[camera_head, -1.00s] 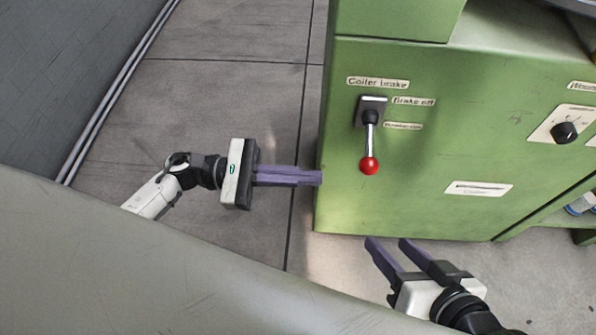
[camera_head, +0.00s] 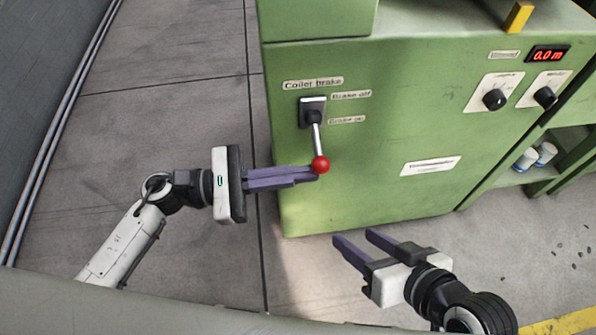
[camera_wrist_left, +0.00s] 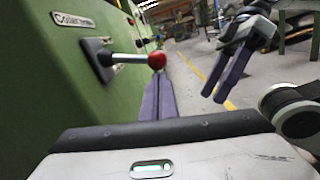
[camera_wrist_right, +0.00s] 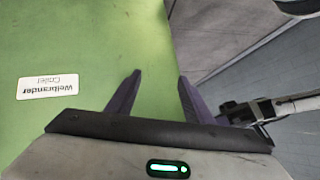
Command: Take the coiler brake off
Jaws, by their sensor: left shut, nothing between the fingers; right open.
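The coiler brake lever (camera_head: 317,138) is a metal rod with a red ball knob (camera_head: 320,165) on a dark plate of the green cabinet (camera_head: 400,130). It hangs downward from its pivot, tilted slightly right, below the "Brake off" label (camera_head: 351,95). My left gripper (camera_head: 316,173) is shut and empty, with its purple fingertips right by the red knob; I cannot tell if they touch. In the left wrist view the knob (camera_wrist_left: 157,60) shows just beyond the fingertips (camera_wrist_left: 158,82). My right gripper (camera_head: 352,236) is open and empty, low in front of the cabinet.
Two dark rotary knobs (camera_head: 494,100) and a red display (camera_head: 547,54) are on the cabinet's right part. White cans (camera_head: 545,153) stand on a lower shelf. The concrete floor left of the cabinet (camera_head: 170,110) is clear.

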